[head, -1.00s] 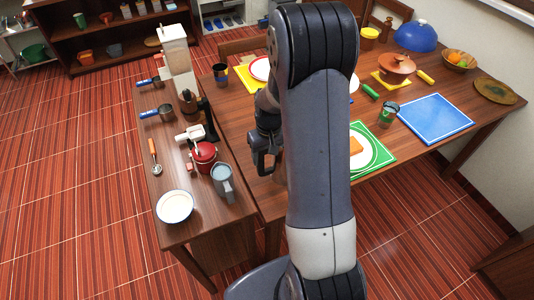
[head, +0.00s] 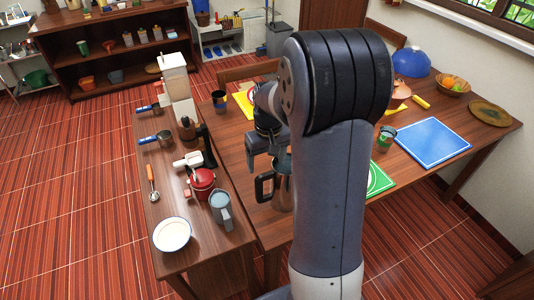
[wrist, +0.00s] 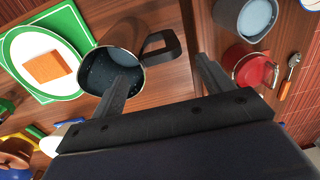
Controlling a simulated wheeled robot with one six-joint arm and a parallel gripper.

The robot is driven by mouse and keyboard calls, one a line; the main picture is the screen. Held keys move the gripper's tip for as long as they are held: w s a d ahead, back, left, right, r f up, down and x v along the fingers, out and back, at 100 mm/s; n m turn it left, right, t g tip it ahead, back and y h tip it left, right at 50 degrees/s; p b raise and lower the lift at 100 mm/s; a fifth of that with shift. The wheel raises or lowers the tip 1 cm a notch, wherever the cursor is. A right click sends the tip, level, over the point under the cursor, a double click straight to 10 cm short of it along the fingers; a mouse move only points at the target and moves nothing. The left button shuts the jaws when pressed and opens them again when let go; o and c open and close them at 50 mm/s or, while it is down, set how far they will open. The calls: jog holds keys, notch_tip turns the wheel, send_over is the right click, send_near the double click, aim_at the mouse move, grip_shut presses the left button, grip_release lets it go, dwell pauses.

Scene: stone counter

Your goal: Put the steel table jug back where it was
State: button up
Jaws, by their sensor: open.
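The steel table jug (head: 283,188) stands upright on the wooden table, partly hidden behind my arm in the head view. Its dark handle (head: 264,187) points left. In the wrist view the jug (wrist: 118,36) shows its open mouth, with its handle (wrist: 162,46) on the right. My gripper (head: 267,150) is open above the jug. In the wrist view my gripper (wrist: 163,58) has one finger overlapping the jug's mouth and the other beyond the handle, with the handle between them. I cannot tell whether the first finger is inside the mouth or above it.
A green-and-white placemat (wrist: 72,38) with a plate and orange block lies beside the jug. Across a gap, the side counter holds a grey mug (head: 221,208), a red pot (head: 202,183) and a white bowl (head: 172,234). A blue mat (head: 432,142) lies at right.

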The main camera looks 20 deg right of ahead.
aim_at(265, 176)
jog(key=shift+d+r, duration=0.1)
jog(key=shift+r, duration=1.4)
jog(key=shift+f, duration=0.1)
jog(key=f, duration=1.2)
jog(key=shift+a+f+p, duration=0.1)
jog(key=shift+a+p, duration=0.2)
jog(key=shift+p, duration=0.1)
jog(key=shift+w+r, duration=0.15)
jog(key=shift+r, duration=1.05)
